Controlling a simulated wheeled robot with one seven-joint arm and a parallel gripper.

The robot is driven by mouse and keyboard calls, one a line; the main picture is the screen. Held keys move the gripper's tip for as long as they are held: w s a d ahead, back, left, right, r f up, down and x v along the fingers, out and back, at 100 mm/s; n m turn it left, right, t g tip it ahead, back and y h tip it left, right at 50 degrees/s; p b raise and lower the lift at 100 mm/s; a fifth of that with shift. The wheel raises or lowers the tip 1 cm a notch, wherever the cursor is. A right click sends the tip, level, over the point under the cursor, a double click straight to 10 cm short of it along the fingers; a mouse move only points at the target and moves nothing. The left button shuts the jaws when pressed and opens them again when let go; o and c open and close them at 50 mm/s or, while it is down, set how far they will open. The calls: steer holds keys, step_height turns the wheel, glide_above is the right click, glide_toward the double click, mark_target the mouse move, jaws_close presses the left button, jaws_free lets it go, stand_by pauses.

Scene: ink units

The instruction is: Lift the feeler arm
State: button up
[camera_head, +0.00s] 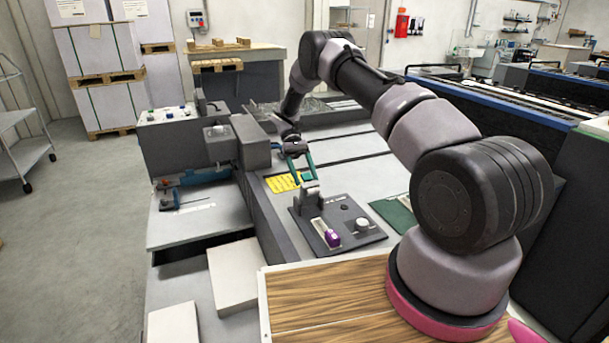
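My gripper (306,180) has two teal fingers that point down with a clear gap between them. Its tips are at a short grey upright part (310,193) with a green top, at the back left corner of a dark control plate (350,222). I cannot tell whether the fingers touch that part. No label marks the feeler arm; the grey upright part may be it.
A yellow label plate (282,183) lies left of my gripper. A dark raised rail and a grey machine head (220,141) stand farther left. A green pad (396,211) lies right of the control plate. A wooden board (320,300) is in front.

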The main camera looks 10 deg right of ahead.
steer(key=shift+r, duration=0.15)
steer(key=v, duration=0.7)
steer(key=shift+w, duration=0.2)
steer(key=shift+a+r, duration=0.15)
steer(key=s+d+r+t, duration=0.2)
steer(key=s+d+r, duration=0.1)
steer(key=r, duration=0.7)
steer(key=s+d+r+t+y, duration=0.1)
steer(key=s+d+r+t, duration=0.15)
steer(key=r, duration=0.75)
steer(key=s+d+r+t, duration=0.2)
steer(key=s+r, duration=0.2)
steer(key=r, duration=0.6)
steer(key=s+r+m+t+y, duration=0.1)
steer(key=s+t, duration=0.4)
steer(key=s, duration=0.7)
steer(key=s+d+r+m+t+y, duration=0.1)
steer(key=s+r+m+t, duration=0.3)
steer(key=s, duration=0.8)
steer(key=shift+s+d+r+m+t+y, duration=0.25)
steer(key=shift+m+t+y, duration=0.35)
steer(key=shift+t, duration=0.65)
